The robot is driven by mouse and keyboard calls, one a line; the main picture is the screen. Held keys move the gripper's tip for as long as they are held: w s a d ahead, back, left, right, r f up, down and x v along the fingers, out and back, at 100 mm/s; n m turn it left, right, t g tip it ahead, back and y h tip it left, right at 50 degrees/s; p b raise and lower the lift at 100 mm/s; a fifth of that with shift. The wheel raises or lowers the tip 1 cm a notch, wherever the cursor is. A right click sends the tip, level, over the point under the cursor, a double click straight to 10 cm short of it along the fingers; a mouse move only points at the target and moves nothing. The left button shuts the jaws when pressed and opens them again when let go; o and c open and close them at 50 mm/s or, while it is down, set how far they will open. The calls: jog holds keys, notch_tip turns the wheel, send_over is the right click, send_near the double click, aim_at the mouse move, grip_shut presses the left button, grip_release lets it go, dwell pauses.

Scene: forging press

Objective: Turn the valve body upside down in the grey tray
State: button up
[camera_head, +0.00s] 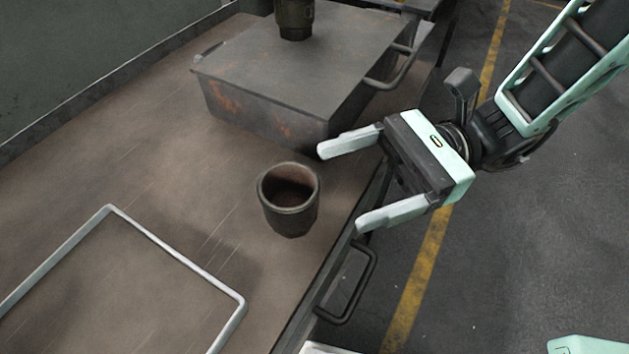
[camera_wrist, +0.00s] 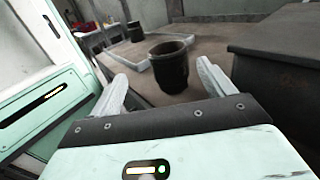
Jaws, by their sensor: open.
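A dark cup-shaped metal piece (camera_head: 289,212), which I take to be the valve body, stands upright on the brown table, with its open mouth up. It stands outside the low, light grey rimmed tray (camera_head: 175,255) at lower left. In the wrist view the same piece (camera_wrist: 168,68) shows ahead between my fingers, with the tray rim (camera_wrist: 160,62) behind it. My gripper (camera_head: 342,188) is open and empty. It is to the right of the piece by the table edge, its fingers pointing toward it, apart from it. My fingers also show in the wrist view (camera_wrist: 162,80).
A large grey metal box (camera_head: 300,65) with a side handle stands behind the piece, with another dark part (camera_head: 295,20) on top. A black handle (camera_head: 355,285) sticks out from the table's right side. The table (camera_head: 130,110) left of the box is clear.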

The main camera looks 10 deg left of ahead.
jog(key=s+d+f+n+t+h, duration=0.2)
jog(key=s+d+n+h, duration=0.5)
jog(key=d+n+h, duration=0.4)
jog(key=w+d+n+t+h, duration=0.3)
jog(key=w+d+n+t, duration=0.1)
jog(key=n+t, duration=0.3)
jog(key=shift+w+d+f+n+t, duration=0.25)
jog(key=shift+w+n+t, duration=0.15)
jog(key=shift+w+t, duration=0.3)
notch_tip(320, 180, up, 18)
jog(key=p, duration=1.8)
jog(key=shift+r, duration=0.2)
